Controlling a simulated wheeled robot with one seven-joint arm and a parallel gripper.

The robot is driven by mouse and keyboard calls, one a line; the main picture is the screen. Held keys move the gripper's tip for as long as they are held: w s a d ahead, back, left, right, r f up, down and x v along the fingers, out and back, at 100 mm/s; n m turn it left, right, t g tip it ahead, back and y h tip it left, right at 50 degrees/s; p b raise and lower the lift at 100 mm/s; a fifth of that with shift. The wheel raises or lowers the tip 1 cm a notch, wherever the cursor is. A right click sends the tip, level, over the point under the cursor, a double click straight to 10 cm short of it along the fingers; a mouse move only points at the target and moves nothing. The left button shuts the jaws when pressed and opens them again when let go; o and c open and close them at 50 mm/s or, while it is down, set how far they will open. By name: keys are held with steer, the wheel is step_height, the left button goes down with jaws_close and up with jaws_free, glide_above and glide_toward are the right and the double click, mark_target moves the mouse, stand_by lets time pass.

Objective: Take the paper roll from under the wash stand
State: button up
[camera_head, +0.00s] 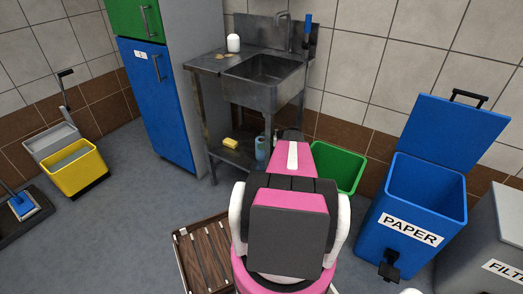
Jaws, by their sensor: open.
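The grey metal wash stand (246,90) stands against the back wall, with a basin on top and a low shelf beneath. On the low shelf, a small pale blue upright cylinder (261,148) looks like the paper roll, though it is too small to be sure. It stands just left of my pink and dark arm, which covers the shelf's right part. My gripper's fingers do not show; the arm's far end, beside the stand, hides them.
A yellow sponge (231,143) lies on the shelf. A green bin (341,168) stands right of the stand, then an open blue PAPER bin (419,205). A brown slatted crate (199,258) lies left of my body. Floor is clear before the blue cabinet (157,105).

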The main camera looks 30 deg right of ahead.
steer(key=shift+w+a+f, duration=0.2)
steer(key=shift+w+a, duration=0.1)
steer(key=shift+a, duration=0.1)
steer(key=c, duration=1.3)
steer(key=shift+r, duration=0.1)
